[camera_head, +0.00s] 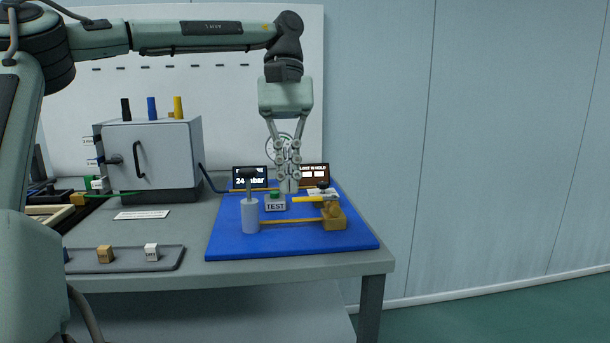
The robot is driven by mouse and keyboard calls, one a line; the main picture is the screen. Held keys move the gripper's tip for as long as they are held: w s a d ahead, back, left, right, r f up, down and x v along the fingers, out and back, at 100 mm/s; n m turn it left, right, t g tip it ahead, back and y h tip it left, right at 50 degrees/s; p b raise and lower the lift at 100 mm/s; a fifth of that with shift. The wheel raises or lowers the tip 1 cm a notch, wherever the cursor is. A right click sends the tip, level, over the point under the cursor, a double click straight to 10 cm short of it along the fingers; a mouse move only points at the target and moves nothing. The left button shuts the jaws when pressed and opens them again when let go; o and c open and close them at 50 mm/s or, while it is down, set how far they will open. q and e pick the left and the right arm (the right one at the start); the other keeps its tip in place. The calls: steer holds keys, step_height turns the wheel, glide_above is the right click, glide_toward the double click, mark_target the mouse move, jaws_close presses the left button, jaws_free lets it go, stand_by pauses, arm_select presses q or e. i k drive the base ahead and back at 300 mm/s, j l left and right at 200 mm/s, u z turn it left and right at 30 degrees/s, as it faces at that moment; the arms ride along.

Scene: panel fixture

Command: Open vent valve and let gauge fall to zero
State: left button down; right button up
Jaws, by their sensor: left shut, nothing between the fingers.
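A brass valve block (334,222) with a yellow lever (308,199) stands on the right part of the blue mat (290,242). The lever lies roughly level, pointing left. A dark display (250,184) behind reads something like "24" with "mbar", partly covered. A round dial (281,137) shows behind my gripper fingers; its needle cannot be read. My left gripper (289,188) points down, shut and empty, above and behind the lever and the green TEST button (275,197). Whether it touches anything cannot be told. My right gripper is out of view.
A grey cylinder with a black knob (250,216) stands on the mat, joined to the valve by a brass pipe. A second display (315,170) is behind. A grey cabinet (160,155) stands left. A tray (170,260) with small blocks lies at the front edge.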

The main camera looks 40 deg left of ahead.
mark_target(318, 198)
steer(key=i+j, duration=0.75)
steer(key=j, duration=0.25)
